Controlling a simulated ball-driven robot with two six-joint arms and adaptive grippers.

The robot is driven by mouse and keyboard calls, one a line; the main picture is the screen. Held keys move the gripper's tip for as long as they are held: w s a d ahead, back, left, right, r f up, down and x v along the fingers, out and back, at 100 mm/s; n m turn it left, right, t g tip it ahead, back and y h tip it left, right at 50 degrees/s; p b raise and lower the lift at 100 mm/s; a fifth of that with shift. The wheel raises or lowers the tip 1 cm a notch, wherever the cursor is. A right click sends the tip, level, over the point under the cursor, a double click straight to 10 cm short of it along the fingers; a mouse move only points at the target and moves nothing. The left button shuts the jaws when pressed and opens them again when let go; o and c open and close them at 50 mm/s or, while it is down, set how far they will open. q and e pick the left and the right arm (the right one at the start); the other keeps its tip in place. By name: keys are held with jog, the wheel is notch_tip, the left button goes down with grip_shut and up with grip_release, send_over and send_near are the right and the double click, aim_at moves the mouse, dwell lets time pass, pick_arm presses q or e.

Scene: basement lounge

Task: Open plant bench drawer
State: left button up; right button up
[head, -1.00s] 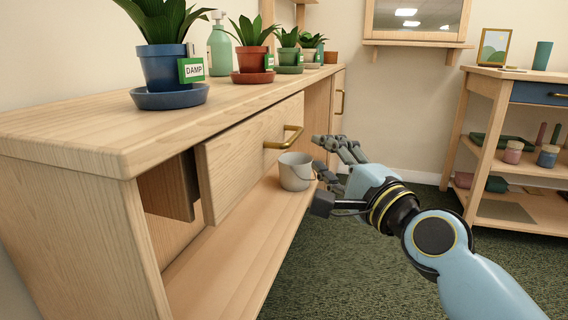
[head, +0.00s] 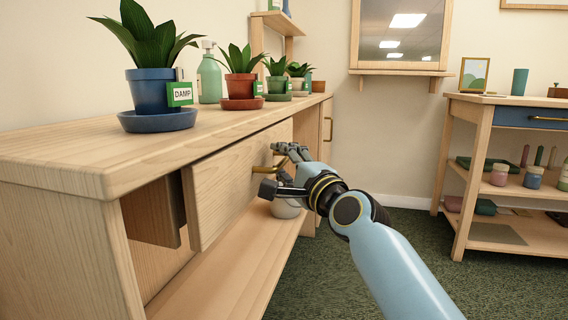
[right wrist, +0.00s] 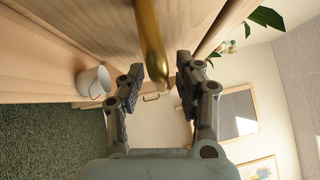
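The plant bench (head: 70,160) is pale wood and runs along the left of the head view. Its drawer front (head: 225,185) has a brass bar handle (head: 262,167). A gap shows beside the front's left edge, with the drawer box's side behind it; I cannot tell how far out the drawer stands. My right gripper (head: 274,168) is at the handle, fingers open. In the right wrist view the handle (right wrist: 149,40) lies between the two separated fingers of the gripper (right wrist: 160,75), with room on both sides. My left gripper is out of view.
Potted plants stand on the bench top, nearest a blue pot (head: 153,92) labelled DAMP. A grey bucket (right wrist: 93,81) stands on the lower shelf, partly behind my gripper in the head view. A shelf unit (head: 480,160) stands right. Green carpet between is clear.

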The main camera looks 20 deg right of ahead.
jog(key=shift+c, duration=0.3)
grip_shut()
jog(key=shift+s+f, duration=0.1)
